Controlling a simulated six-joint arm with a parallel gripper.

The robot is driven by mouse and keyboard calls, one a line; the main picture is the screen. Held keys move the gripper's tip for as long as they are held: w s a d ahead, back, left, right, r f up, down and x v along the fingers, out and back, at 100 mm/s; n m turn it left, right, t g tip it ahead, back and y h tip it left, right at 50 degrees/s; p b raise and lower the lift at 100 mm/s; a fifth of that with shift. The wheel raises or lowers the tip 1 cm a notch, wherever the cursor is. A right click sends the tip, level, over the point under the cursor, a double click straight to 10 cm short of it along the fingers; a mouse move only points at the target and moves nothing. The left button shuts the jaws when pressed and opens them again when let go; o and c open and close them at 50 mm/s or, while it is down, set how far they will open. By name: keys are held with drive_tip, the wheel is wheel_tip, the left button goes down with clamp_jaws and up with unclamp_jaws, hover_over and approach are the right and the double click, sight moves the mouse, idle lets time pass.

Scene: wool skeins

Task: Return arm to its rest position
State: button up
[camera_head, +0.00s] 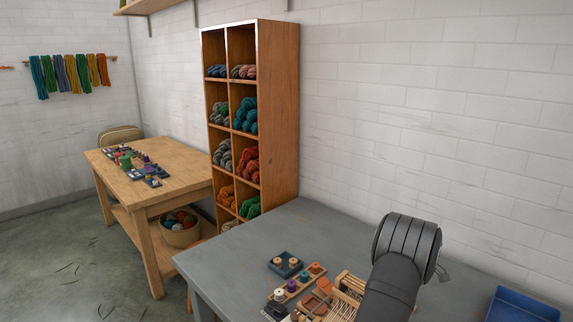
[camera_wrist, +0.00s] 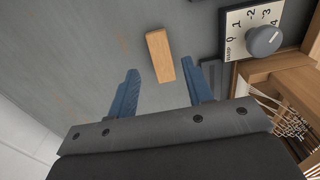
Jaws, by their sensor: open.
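A small plain wooden block (camera_wrist: 160,55) lies on the grey tabletop beyond the fingertips. In the head view my dark arm hangs over the grey table (camera_head: 232,268), and the gripper cannot be made out there.
A dial panel marked WARP (camera_wrist: 236,38) and a wooden frame with strings (camera_wrist: 262,72) are at the right in the wrist view. The head view shows a small dark tray (camera_head: 286,272), a blue tray (camera_head: 520,306) and a tall shelf of skeins (camera_head: 281,120).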

wheel_tip(320, 180, up, 7)
wheel_tip(320, 180, down, 11)
drive_tip(key=shift+f, duration=0.1)
wheel_tip(320, 180, up, 4)
drive_tip(key=shift+f, duration=0.2)
drive_tip(key=s+d+r, duration=0.5)
drive_tip(key=s+r, duration=0.2)
drive_tip(key=s, duration=0.3)
drive_tip(key=s+d+m, duration=0.1)
drive_tip(key=s+d, duration=0.3)
drive_tip(key=d, duration=0.9)
drive_tip(key=w+a+f, duration=0.1)
drive_tip(key=w+f, duration=0.1)
drive_tip(key=w, duration=0.1)
drive_tip(key=w+a+f, duration=0.1)
drive_tip(key=w+f, duration=0.1)
drive_tip(key=w, duration=0.1)
drive_tip(key=w+a+f, duration=0.1)
drive_tip(key=w+f, duration=0.1)
drive_tip(key=w, duration=0.1)
drive_tip(key=shift+w+a+f, duration=0.3)
drive_tip(key=shift+w, duration=0.1)
drive_tip(key=f, duration=0.1)
drive_tip(key=w+f, duration=0.1)
drive_tip(key=shift+w+a+f, duration=0.15)
drive_tip(key=shift+a+f, duration=0.05)
drive_tip(key=shift+f, duration=0.75)
